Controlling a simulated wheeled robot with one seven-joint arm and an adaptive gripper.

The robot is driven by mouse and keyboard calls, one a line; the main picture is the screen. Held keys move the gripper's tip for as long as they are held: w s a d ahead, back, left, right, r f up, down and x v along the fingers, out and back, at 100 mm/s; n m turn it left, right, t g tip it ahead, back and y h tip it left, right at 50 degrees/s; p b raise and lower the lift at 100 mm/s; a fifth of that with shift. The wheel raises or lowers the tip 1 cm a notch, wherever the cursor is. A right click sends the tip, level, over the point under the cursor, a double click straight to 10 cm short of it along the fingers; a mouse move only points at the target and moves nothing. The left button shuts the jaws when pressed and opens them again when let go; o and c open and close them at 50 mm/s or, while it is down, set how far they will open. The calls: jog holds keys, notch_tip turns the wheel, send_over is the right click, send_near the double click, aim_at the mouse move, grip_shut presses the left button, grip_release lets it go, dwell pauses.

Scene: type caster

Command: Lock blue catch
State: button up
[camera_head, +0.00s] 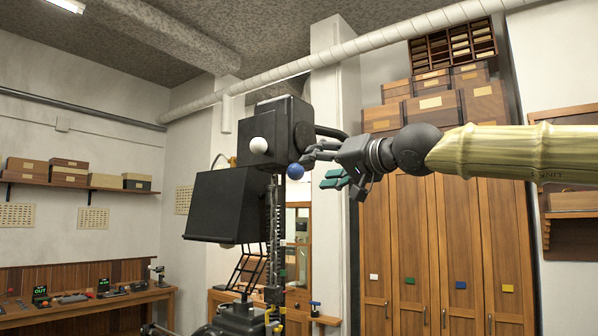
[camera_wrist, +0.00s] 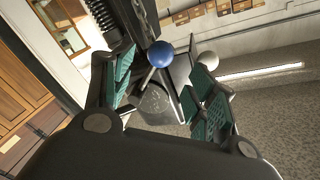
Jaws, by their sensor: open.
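The blue catch shows as a blue ball knob (camera_head: 295,171) on the right side of a black machine (camera_head: 225,205). In the wrist view the blue ball (camera_wrist: 160,53) sits on a thin pale stem, ahead of my gripper. My gripper (camera_head: 318,169) is just right of the ball, its fingers spread. In the wrist view the teal-padded fingers of my gripper (camera_wrist: 162,92) stand on either side of the stem, with space between. The ball is not gripped. I cannot tell whether a finger touches it.
A white ball knob (camera_head: 259,145) is on the machine's upper head, close to the blue one; it also shows in the wrist view (camera_wrist: 208,60). A toothed vertical rail (camera_head: 273,225) runs below. Wooden cabinets (camera_head: 455,250) stand behind my arm. A workbench (camera_head: 90,305) is at the left.

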aim_at(302, 171)
jog(key=shift+p+x, duration=0.65)
jog(key=shift+x, duration=3.2)
jog(key=shift+c, duration=0.4)
grip_shut()
